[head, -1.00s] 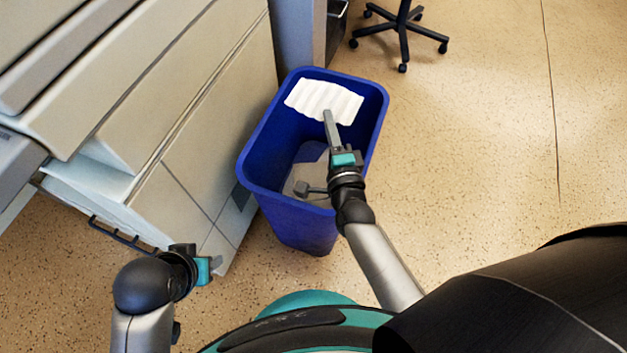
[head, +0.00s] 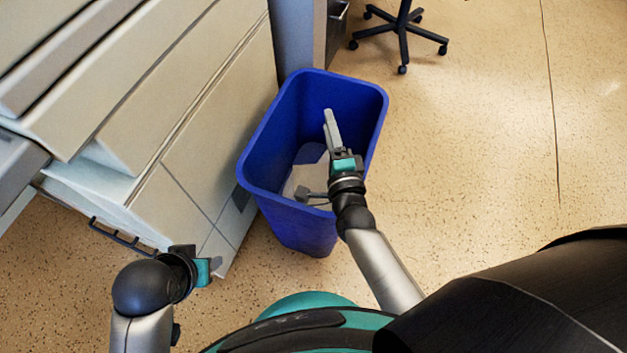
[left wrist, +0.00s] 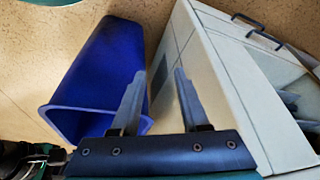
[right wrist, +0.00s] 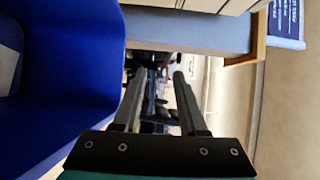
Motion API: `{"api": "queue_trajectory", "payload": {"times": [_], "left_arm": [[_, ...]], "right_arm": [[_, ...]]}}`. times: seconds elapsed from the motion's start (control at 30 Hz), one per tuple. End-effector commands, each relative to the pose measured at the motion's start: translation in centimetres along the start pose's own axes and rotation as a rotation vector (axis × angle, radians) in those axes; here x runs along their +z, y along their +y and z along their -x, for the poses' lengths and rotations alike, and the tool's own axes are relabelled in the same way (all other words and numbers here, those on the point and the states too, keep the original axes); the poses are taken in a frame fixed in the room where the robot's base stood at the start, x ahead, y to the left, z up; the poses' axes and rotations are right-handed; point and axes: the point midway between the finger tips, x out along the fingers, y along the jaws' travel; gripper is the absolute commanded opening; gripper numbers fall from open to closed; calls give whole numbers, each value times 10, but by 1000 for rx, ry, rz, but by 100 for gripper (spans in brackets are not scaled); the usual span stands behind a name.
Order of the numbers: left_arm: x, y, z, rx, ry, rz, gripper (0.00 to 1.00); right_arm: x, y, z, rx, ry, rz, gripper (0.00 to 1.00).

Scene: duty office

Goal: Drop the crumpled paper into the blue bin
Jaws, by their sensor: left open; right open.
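The blue bin (head: 262,143) stands on the floor beside the cabinet; it also shows in the left wrist view (left wrist: 105,62) and the right wrist view (right wrist: 85,70). My right gripper (head: 330,114) is over the bin's opening, open and empty. No white paper shows between its fingers (right wrist: 160,85) in the right wrist view. A pale patch (head: 300,180) shows low inside the bin, partly hidden by my right gripper; I cannot tell whether it is the crumpled paper. My left gripper (head: 207,270) is open and empty, left of the bin, near the cabinet's lower corner.
A beige cabinet (head: 215,115) with drawers stands close along the bin's left side. A dark handle (head: 120,236) sticks out at its lower front. A chair base (head: 403,35) stands beyond the bin. The floor (head: 480,140) to the right is clear.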

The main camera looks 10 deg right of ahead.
Motion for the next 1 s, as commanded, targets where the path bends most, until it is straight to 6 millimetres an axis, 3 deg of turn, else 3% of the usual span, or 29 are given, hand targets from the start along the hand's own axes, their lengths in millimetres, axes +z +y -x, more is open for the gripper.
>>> {"api": "queue_trajectory", "payload": {"times": [0.17, 0.6, 0.8, 1.0], "left_arm": [[10, 1, -18, 2, -36, -2, 45], [42, 2, -56, 6, -107, -5, 45], [51, 3, -64, 6, -121, -6, 45], [53, 3, -66, 6, -124, -6, 45]], "right_arm": [[0, -1, 26, 4, -1, 0, 42], [0, -1, 119, 4, -2, 0, 42], [0, -1, 142, 1, -1, 0, 42], [0, 0, 147, 0, -1, -1, 42]]}}
